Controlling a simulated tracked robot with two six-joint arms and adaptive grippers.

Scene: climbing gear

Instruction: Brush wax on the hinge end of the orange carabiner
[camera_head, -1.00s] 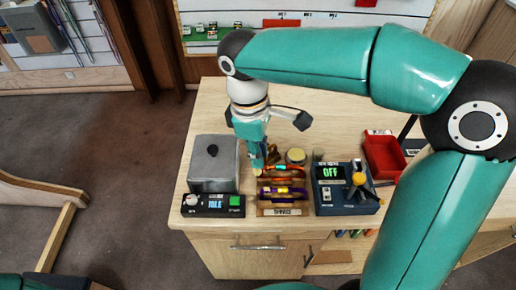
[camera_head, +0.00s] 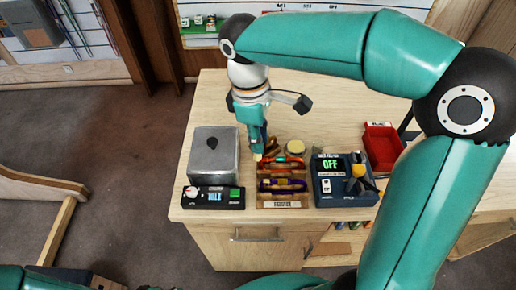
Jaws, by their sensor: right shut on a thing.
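My right gripper (camera_head: 262,146) is over the wooden rack, pointing down, shut on a slim thing with a pale tip (camera_head: 257,157), which looks like a brush. The tip is at the rack's back left; I cannot tell whether it touches anything. The wooden rack (camera_head: 282,204) holds an orange-red carabiner (camera_head: 287,161) across its back part, just right of the pale tip. A purple carabiner (camera_head: 284,185) lies in front of it. The hinge end of the orange carabiner is too small to make out. A round tin with a yellowish top (camera_head: 295,147), perhaps wax, stands behind the rack. My left gripper is out of view.
A grey lidded box (camera_head: 214,160) and a black panel with a green button (camera_head: 213,198) stand left of the rack. A blue device reading OFF (camera_head: 343,190) stands close on the right, with a red bin (camera_head: 384,150) beyond. The table's back is clear.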

